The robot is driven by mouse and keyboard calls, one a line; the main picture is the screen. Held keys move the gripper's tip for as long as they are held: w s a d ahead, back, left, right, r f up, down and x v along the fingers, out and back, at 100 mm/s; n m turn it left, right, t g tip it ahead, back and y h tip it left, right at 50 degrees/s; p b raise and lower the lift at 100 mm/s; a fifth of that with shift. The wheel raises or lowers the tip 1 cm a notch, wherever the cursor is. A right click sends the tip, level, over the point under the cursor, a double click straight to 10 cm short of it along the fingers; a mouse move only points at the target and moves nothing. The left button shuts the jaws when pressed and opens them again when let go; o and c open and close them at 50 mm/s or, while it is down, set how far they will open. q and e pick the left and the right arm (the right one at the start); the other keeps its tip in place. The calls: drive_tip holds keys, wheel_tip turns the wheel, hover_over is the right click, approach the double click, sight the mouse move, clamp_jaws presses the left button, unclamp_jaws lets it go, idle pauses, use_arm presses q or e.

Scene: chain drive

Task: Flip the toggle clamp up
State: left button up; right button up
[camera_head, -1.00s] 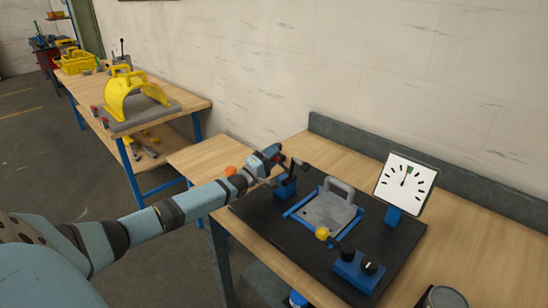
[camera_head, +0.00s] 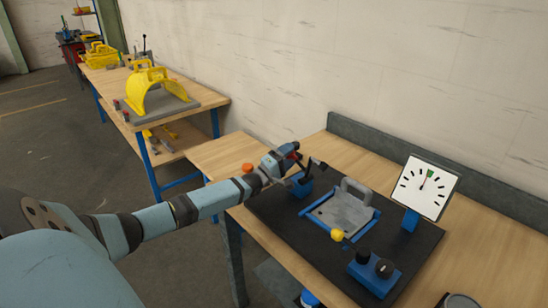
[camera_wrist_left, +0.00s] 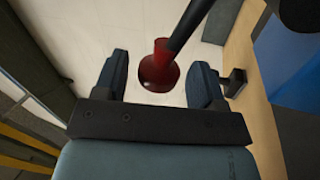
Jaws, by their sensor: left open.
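The toggle clamp (camera_head: 300,187) has a blue base and a dark lever. It stands at the back left corner of a black mat. My left gripper (camera_head: 296,158) is just above and beside it, with its jaws around the lever's end. In the left wrist view the lever's red tip (camera_wrist_left: 158,68) shows between the two open fingers of the left gripper (camera_wrist_left: 158,75), with a visible gap on each side. The dark lever rod (camera_wrist_left: 190,22) runs from the tip up to the right. My right gripper is not in view.
On the black mat (camera_head: 330,262) are a grey plate with a handle (camera_head: 340,212) in a blue frame, a yellow knob (camera_head: 337,235) and a blue box with black knobs (camera_head: 373,276). A dial (camera_head: 426,187) stands behind. An orange object (camera_head: 247,167) lies left of the gripper.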

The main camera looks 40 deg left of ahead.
use_arm(q)
drive_tip(key=v, duration=1.2)
drive_tip(key=shift+b, duration=0.35)
drive_tip(key=shift+s+a+f, duration=0.15)
drive_tip(key=shift+s, duration=0.35)
